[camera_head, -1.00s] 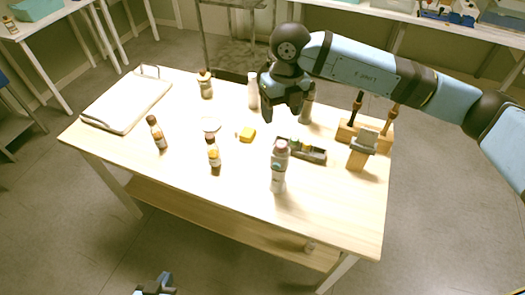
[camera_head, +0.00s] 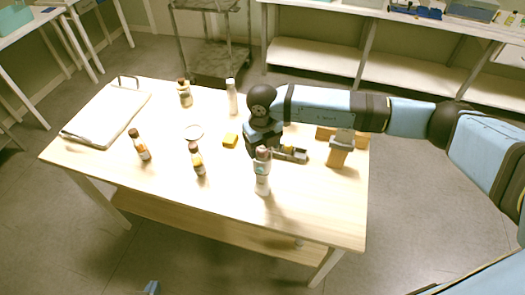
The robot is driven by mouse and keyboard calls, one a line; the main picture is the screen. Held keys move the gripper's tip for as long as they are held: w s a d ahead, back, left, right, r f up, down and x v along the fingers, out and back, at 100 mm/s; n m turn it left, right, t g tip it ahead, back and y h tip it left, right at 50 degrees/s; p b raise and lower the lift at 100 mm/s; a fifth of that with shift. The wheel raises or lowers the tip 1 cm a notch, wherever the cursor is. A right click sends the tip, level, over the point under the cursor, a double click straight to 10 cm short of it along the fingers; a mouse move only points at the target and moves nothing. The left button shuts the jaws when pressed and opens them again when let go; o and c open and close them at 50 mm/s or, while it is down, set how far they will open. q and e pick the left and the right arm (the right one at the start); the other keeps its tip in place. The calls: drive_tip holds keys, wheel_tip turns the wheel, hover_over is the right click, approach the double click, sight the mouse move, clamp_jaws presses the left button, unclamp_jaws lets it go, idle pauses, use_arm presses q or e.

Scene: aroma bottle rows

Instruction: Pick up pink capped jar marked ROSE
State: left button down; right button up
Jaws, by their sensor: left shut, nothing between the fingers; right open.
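Of my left gripper (camera_head: 152,287), only a small blue part shows at the bottom edge, below the table and far from the bottles. It is shut and empty.
Amber bottles (camera_head: 141,146) (camera_head: 197,160), a dark-capped jar (camera_head: 184,94) and a white bottle (camera_head: 232,98) stand on the table (camera_head: 215,196). A grey-topped wooden block (camera_head: 339,150) stands right. The front edge is clear.

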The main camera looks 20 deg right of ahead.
drive_tip(key=shift+f, duration=0.7)
drive_tip(key=c, duration=1)
drive_tip(key=shift+r, duration=0.15)
